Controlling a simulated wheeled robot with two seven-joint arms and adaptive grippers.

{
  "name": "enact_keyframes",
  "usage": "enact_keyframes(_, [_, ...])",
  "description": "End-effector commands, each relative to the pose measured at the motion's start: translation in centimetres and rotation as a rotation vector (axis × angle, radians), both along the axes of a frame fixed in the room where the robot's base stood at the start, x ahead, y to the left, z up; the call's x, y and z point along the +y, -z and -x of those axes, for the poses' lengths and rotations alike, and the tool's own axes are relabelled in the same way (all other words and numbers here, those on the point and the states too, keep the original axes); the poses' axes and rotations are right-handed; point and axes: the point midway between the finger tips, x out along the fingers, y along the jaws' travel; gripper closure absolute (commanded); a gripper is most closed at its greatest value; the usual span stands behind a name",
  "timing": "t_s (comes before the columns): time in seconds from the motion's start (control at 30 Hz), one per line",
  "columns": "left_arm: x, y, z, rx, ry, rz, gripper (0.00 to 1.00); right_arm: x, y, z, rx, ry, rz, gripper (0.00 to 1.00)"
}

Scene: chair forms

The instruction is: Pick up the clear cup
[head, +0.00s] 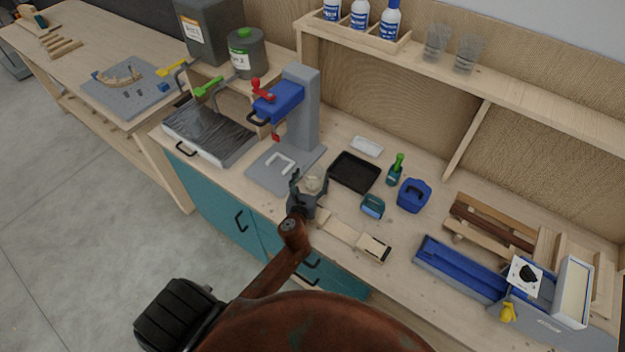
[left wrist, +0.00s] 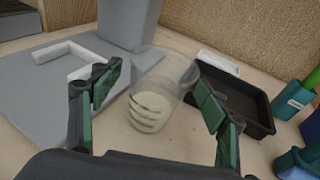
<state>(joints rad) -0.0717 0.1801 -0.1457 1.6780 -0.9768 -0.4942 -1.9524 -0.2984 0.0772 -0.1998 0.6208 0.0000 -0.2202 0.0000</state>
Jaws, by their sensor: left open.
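A clear cup (left wrist: 160,90) with pale contents in its lower part stands on the wooden worktop, seen between my left gripper's fingers in the left wrist view. It also shows small in the head view (head: 314,184), just beyond the left gripper. My left gripper (head: 307,187) is open, with one finger on each side of the cup in the left wrist view (left wrist: 163,97). I cannot tell whether either finger touches it. Two more clear cups (head: 436,43) (head: 468,53) stand on the upper shelf in the head view. My right gripper is not in view.
A grey press stand (head: 303,110) with a blue head rises behind left.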

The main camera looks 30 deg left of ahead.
Motion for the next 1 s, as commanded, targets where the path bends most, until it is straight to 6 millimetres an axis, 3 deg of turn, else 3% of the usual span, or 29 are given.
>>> enact_keyframes(0.17, [-0.1,0.0,-0.1,0.0,0.002,0.0,0.31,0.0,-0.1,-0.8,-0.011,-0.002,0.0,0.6])
enact_keyframes(0.7, [-0.1,0.0,0.0,0.0,0.001,0.001,0.67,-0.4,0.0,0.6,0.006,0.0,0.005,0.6])
enact_keyframes(1.0, [-0.1,-0.1,-0.1,-0.001,0.001,0.001,0.67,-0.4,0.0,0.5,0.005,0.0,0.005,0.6])
